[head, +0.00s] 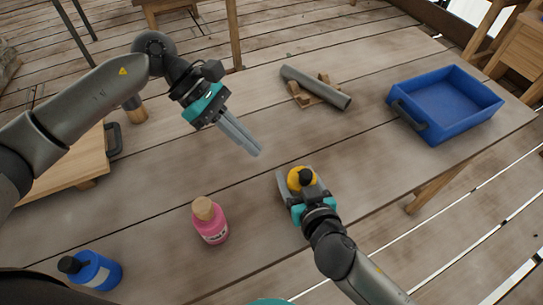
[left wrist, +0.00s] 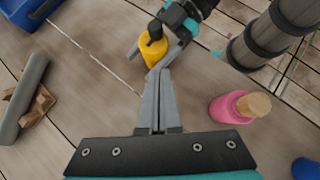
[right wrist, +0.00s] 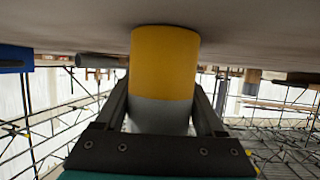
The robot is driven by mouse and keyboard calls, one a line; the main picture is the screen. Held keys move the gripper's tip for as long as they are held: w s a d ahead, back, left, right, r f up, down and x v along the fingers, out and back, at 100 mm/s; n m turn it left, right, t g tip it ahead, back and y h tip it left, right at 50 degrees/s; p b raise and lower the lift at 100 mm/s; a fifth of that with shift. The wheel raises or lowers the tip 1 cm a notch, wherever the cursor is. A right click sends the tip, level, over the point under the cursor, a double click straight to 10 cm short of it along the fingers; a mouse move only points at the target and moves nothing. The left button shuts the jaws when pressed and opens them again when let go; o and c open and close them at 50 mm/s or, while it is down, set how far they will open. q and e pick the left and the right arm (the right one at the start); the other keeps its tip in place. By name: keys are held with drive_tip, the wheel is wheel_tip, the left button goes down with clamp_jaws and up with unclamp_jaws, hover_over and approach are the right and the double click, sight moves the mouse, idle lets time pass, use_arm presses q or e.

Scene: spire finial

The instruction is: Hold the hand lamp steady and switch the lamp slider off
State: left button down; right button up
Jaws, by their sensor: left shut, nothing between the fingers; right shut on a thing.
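The hand lamp appears to be the yellow round body with a black top (head: 296,180), standing on the table at centre right. It also shows in the left wrist view (left wrist: 153,54). In the right wrist view its yellow and grey side (right wrist: 165,65) is between the fingers. My right gripper (head: 298,186) is shut on it from the near side. My left gripper (head: 258,152) is shut and empty, in the air up and left of the lamp; its closed fingertips also show in the left wrist view (left wrist: 159,74). I cannot make out the slider.
A pink bottle (head: 211,226) and a blue bottle (head: 97,271) stand at the near left. A grey tube (head: 316,87) rests on a wooden cradle behind. A blue tray (head: 446,101) sits at far right, a wooden board (head: 72,165) at left. Table is clear between.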

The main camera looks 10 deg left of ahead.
use_arm(q)
drive_tip(key=v, duration=0.5)
use_arm(e)
drive_tip(key=o, duration=1.5)
drive_tip(key=shift+s, duration=0.1)
